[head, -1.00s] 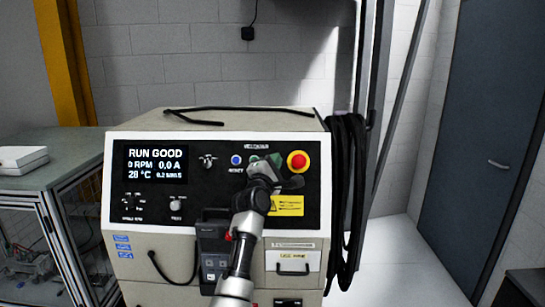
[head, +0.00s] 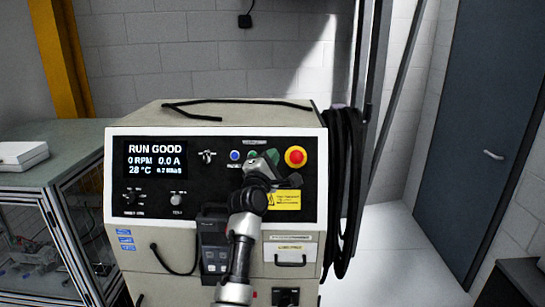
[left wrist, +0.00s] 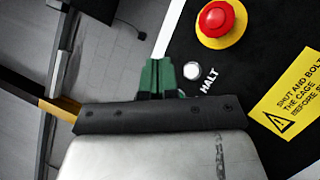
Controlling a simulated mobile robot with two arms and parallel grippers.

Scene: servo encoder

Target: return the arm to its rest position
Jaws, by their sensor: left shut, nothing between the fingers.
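My left gripper (head: 262,160) is in front of the right part of the control cabinet's black panel (head: 217,200) in the head view. In the left wrist view its green fingers (left wrist: 157,78) are together with nothing between them. They are beside a white button (left wrist: 193,70) next to the word HALT; whether they touch the panel cannot be told. My left arm (head: 240,255) comes up from the bottom and hides part of the panel. My right gripper is not in view.
A red emergency stop knob (head: 295,157) is right of the gripper, above a yellow warning label (head: 284,199). The screen (head: 156,159) reads RUN GOOD, 0 RPM. Black cables (head: 345,185) hang at the cabinet's right side. A glass-sided bench (head: 60,165) stands left.

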